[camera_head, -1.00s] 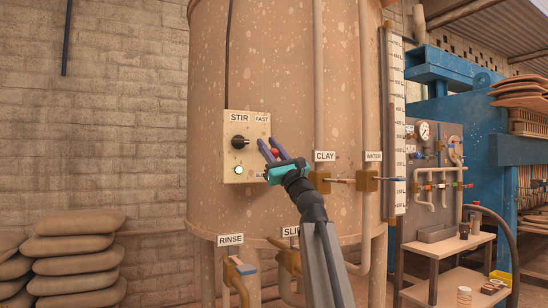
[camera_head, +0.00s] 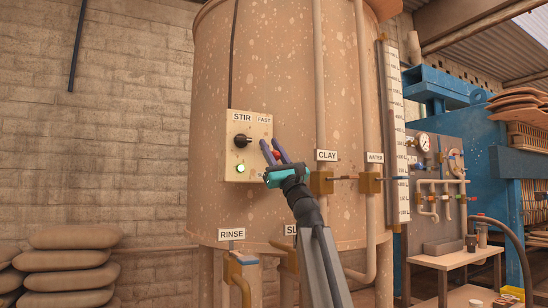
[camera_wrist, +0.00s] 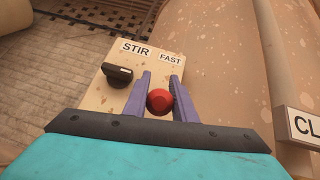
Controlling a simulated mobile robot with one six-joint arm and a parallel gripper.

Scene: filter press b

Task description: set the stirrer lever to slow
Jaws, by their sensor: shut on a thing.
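The stirrer box (camera_head: 237,122) is a cream panel on the tank, marked STIR and FAST; it also shows in the wrist view (camera_wrist: 98,92). The lever's red knob (camera_wrist: 159,101) sits between the purple fingers of my gripper (camera_wrist: 160,92), which is shut on it; in the head view the knob (camera_head: 276,154) shows between the fingertips. My gripper (camera_head: 273,150) reaches in from the lower right. The lower label is hidden behind my gripper.
The CLAY valve (camera_head: 321,182) and the WATER valve (camera_head: 369,183) stand close to the right of my gripper. The RINSE valve (camera_head: 240,268) is below. Filled sacks (camera_head: 70,258) lie at the lower left. A small table (camera_head: 450,259) stands at the right.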

